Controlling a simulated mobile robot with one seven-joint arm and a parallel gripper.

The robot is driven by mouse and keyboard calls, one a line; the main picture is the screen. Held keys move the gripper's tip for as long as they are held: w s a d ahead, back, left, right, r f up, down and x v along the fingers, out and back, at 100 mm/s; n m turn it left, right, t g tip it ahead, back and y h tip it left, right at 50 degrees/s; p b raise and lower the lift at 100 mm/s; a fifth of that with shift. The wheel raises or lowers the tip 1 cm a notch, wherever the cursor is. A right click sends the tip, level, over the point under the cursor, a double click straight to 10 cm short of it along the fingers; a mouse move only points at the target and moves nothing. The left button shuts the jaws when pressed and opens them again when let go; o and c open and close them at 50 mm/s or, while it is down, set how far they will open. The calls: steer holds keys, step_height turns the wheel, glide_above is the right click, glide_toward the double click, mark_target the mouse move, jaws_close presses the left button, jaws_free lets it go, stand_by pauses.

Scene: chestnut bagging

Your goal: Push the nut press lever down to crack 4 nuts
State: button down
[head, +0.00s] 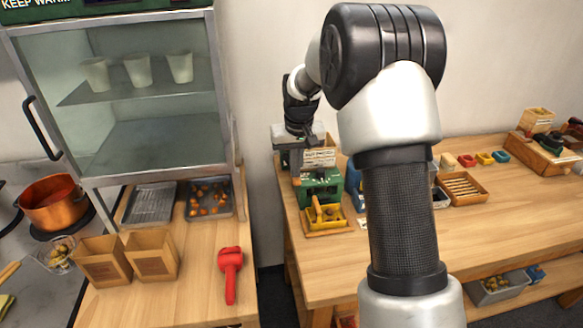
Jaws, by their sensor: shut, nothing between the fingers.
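The nut press (322,182) stands on the left end of the right wooden table. It has a grey upper part with a white label and a green body below. My gripper (303,136) is at the top of the press, shut and empty, with its fingers pointing down. It is small and partly merges with the dark parts there, so I cannot tell whether it touches the lever. The lever itself cannot be made out clearly. No nuts can be made out in the press.
A yellow holder on a wooden tray (342,231) sits in front of the press. A glass warming cabinet (150,150), two paper bags (152,256) and a red tool (230,262) are on the left counter. My arm hides the table's middle.

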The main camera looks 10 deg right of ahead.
mark_target(296, 180)
steer(key=shift+s+f+b, duration=0.2)
steer(key=shift+f+b, duration=0.6)
steer(key=shift+f, duration=0.4)
steer(key=shift+s+f+b, duration=0.2)
steer(key=shift+f+b, duration=0.6)
steer(key=shift+f, duration=0.3)
steer(key=shift+s+f+b, duration=0.15)
steer(key=shift+f+b, duration=0.6)
steer(key=shift+f, duration=0.35)
steer(key=shift+f, duration=0.2)
steer(key=r+p, duration=0.2)
steer(key=r, duration=0.1)
steer(key=w+r+p, duration=0.1)
steer(key=r+p, duration=0.1)
steer(key=r, duration=0.1)
steer(key=r+p, duration=0.2)
steer(key=r, duration=0.1)
steer(key=shift+w+r, duration=0.15)
steer(key=shift+r, duration=0.1)
